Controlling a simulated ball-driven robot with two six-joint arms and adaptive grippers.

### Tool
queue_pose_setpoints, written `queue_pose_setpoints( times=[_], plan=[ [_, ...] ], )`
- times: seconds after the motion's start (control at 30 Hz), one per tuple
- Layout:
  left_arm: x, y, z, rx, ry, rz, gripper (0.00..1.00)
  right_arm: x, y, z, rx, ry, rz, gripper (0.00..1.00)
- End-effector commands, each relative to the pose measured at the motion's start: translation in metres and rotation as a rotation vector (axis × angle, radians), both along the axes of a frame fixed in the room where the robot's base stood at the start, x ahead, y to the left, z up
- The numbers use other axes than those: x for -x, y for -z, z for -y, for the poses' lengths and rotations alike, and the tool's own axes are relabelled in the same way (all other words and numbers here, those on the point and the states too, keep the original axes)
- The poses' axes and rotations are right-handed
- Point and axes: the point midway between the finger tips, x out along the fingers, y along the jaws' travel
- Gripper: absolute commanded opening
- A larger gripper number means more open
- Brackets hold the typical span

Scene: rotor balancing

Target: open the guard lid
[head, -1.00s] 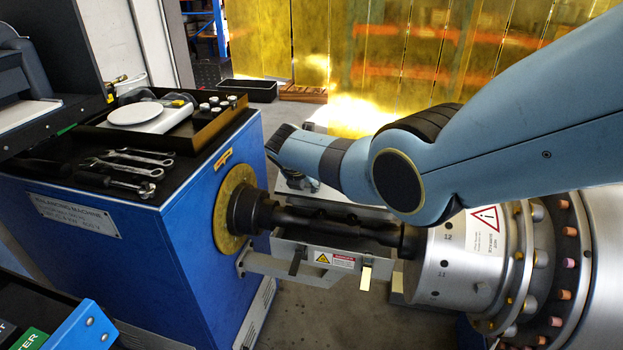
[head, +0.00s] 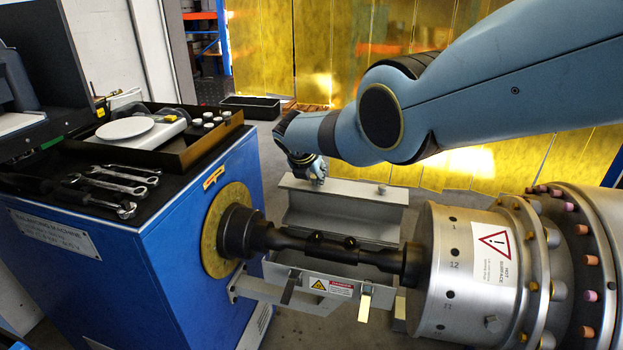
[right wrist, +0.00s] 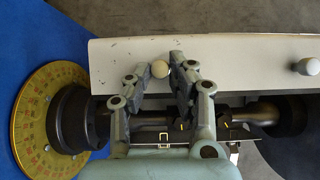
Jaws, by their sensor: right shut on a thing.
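The guard lid (head: 345,190) is a light grey metal panel behind the dark shaft (head: 330,248). It is raised away from the front guard part (head: 322,282), and the shaft is exposed between them. My right gripper (head: 311,170) is shut on the lid's left knob, at the lid's upper edge. In the right wrist view the pale round knob (right wrist: 160,69) sits between my fingertips, and the lid (right wrist: 245,62) spans behind them. A second knob (head: 382,190) is free on the lid's right side. My left gripper is not in view.
The blue balancing machine (head: 140,270) with its yellow dial (head: 222,230) stands at the left. Wrenches (head: 120,180) and a tray with a white scale (head: 125,129) lie on top. A large metal drum (head: 470,265) with a warning label is at the right. Yellow curtains hang behind.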

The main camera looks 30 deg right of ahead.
Motion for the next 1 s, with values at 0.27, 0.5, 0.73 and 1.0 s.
queue_pose_setpoints(
  times=[0.27, 0.5, 0.73, 1.0],
  plan=[
    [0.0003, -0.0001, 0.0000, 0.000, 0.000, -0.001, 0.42, -0.0023, -0.0037, 0.0027, 0.005, 0.000, 0.007, 0.00],
    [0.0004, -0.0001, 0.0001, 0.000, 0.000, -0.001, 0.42, -0.0018, -0.0029, 0.0020, 0.004, 0.000, 0.005, 0.42],
    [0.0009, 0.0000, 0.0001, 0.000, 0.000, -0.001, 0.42, -0.0011, -0.0016, 0.0010, 0.001, 0.000, 0.003, 0.44],
    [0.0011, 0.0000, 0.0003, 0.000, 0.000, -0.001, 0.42, -0.0001, -0.0060, -0.0017, 0.005, 0.001, 0.004, 0.44]
  ],
)
